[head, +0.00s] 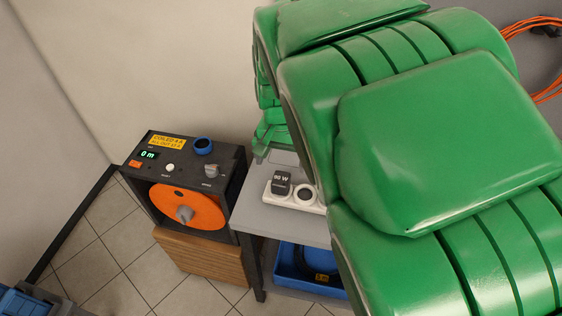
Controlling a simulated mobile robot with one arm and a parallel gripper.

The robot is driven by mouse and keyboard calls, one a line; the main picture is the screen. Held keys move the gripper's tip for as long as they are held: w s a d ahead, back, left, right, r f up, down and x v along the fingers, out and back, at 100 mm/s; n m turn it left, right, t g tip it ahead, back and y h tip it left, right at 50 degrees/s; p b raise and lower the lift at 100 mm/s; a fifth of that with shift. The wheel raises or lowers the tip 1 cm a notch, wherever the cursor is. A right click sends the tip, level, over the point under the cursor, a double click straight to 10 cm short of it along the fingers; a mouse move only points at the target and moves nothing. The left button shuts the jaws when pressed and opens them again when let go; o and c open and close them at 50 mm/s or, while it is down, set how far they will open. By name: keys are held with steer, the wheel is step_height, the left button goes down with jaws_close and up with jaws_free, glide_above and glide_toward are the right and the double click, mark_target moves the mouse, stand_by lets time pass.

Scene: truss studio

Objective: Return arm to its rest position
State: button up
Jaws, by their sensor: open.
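My green arm (440,150) fills the right half of the head view, very close to the camera. Its large rounded links run from the top edge down to the bottom right. Smaller green parts of it show behind the near links, above the back of a grey table (285,222). I cannot make out my gripper's fingers; the near links hide much of that area.
A blue bin (285,262) is below. Left stands a dark machine (228,175) with an orange disc (165,208) and blue ring (203,146). Orange cable (530,25) hangs top right.

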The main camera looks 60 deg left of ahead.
steer(key=shift+r, duration=0.45)
stand_by(0.5)
steer(key=shift+w+d+r, duration=0.1)
steer(key=shift+w+d, duration=0.05)
steer(key=shift+w, duration=0.1)
steer(key=w+d+r+m, duration=0.3)
steer(key=w+d+r, duration=0.1)
steer(key=w+d, duration=0.9)
steer(key=w+d+r+m, duration=0.1)
steer(key=d+r+m, duration=0.1)
steer(key=d, duration=1.1)
steer(key=w+d+r+m, duration=0.1)
steer(key=w+d+r, duration=0.1)
steer(key=d, duration=1.1)
steer(key=s+d+f+m+g, duration=0.1)
steer(key=s+d+f+m, duration=0.1)
steer(key=s+d, duration=1.4)
steer(key=shift+d+m+g, duration=0.4)
steer(key=shift+d, duration=0.75)
